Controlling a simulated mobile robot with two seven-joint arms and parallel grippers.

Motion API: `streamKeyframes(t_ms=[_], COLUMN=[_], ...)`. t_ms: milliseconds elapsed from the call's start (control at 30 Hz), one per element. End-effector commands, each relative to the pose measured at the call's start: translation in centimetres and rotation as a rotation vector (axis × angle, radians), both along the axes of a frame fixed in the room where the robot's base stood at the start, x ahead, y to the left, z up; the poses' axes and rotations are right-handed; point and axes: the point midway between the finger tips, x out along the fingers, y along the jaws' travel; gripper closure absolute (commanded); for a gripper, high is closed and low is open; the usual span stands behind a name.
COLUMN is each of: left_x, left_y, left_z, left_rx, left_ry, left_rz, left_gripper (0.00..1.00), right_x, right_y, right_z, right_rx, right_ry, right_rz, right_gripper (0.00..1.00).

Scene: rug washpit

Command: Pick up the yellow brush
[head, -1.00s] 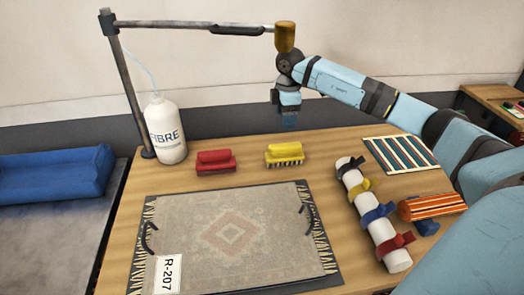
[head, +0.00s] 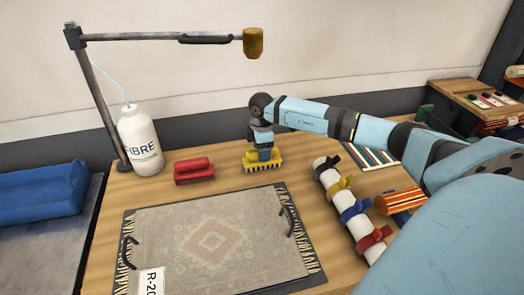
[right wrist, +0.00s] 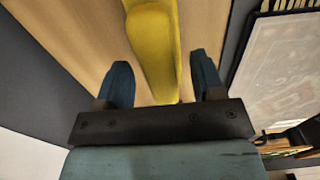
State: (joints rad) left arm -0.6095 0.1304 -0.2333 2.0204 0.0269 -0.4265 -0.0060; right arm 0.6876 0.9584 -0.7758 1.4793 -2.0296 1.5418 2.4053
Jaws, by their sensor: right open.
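The yellow brush (head: 263,167) stands bristles down on the wooden table, behind the rug's back right corner. My right gripper (head: 264,153) is right over it, pointing down, and hides part of its handle. In the right wrist view the open right gripper (right wrist: 162,80) has one dark finger on each side of the yellow brush (right wrist: 156,45), with gaps visible between fingers and handle. I cannot tell how deep the fingers reach. My left gripper is not in view.
A red brush (head: 194,171) stands to the left, beside the white FIBRE bottle (head: 140,145). The rug (head: 215,240) lies in front. A white roll with coloured straps (head: 340,192) and an orange striped roll (head: 398,200) lie to the right. A lamp-like arm (head: 190,40) hangs above.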

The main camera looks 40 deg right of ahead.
Motion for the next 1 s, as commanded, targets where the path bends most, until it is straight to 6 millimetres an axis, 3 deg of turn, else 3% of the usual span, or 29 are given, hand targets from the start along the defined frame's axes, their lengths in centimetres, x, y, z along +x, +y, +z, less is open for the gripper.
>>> streamKeyframes(t_ms=[200, 433, 500, 767, 1000], left_x=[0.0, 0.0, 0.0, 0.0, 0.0], left_y=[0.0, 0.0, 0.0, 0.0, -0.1], left_z=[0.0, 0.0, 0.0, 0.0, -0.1], left_rx=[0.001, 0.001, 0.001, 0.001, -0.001], left_ry=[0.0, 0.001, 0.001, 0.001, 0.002], left_rz=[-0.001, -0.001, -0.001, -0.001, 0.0], left_gripper=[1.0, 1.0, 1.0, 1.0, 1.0], right_x=[0.0, 0.0, 0.0, 0.1, 0.1], right_y=[0.0, 0.0, 0.0, 0.0, -0.1], right_z=[-0.2, -0.2, -0.1, 0.3, 4.5], right_rx=[0.0, 0.0, 0.0, -0.001, 0.0], right_ry=[-0.002, -0.001, -0.002, -0.003, -0.007], right_rz=[0.0, 0.0, 0.0, 0.0, 0.0], right_gripper=[0.38, 0.91, 1.0, 1.0, 1.0])
